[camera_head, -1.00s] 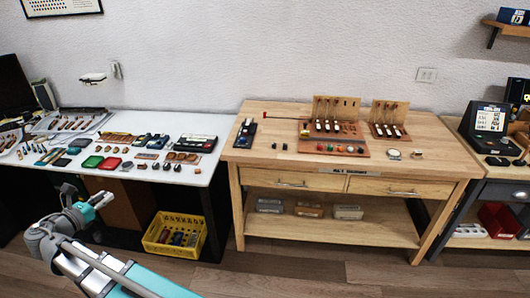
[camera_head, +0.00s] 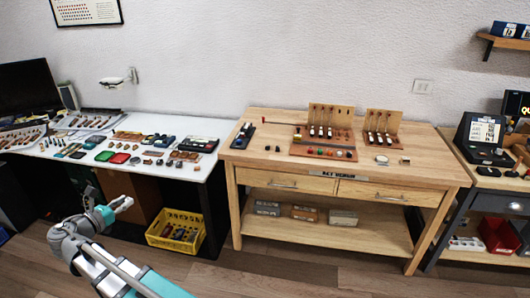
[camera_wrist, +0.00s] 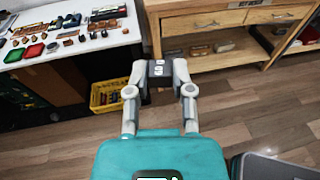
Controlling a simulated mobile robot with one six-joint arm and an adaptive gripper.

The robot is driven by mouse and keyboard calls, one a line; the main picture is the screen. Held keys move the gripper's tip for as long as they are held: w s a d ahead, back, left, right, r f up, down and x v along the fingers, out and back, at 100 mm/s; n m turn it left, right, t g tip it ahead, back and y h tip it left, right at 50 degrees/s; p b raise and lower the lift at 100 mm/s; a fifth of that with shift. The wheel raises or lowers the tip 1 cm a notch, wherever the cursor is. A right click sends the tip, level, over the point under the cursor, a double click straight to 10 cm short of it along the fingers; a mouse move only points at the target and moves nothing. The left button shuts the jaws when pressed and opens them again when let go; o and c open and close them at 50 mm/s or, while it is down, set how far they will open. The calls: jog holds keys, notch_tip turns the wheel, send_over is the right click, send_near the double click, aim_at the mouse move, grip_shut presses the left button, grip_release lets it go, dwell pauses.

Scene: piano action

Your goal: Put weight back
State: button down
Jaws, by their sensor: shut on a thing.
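My gripper (camera_wrist: 160,84) is shut on a small dark block with white markings, the weight (camera_wrist: 159,69), in the wrist view. The fingers press on its left and right sides, and it hangs in the air above the floor, clear of the tables. In the head view my gripper (camera_head: 121,203) is at the lower left, in front of the white table; the weight is too small to make out there. Two small dark blocks (camera_head: 272,148) stand on the left part of the wooden workbench (camera_head: 262,167).
The white table (camera_head: 60,146) at left carries many small parts and red and green trays. A yellow crate (camera_head: 177,230) stands on the floor below. The bench holds upright boards with piano parts (camera_head: 329,117), and its front left top is clear. A dark case (camera_wrist: 275,168) is at lower right.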

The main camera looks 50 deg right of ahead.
jog(key=shift+s, duration=0.2)
jog(key=shift+d, duration=0.4)
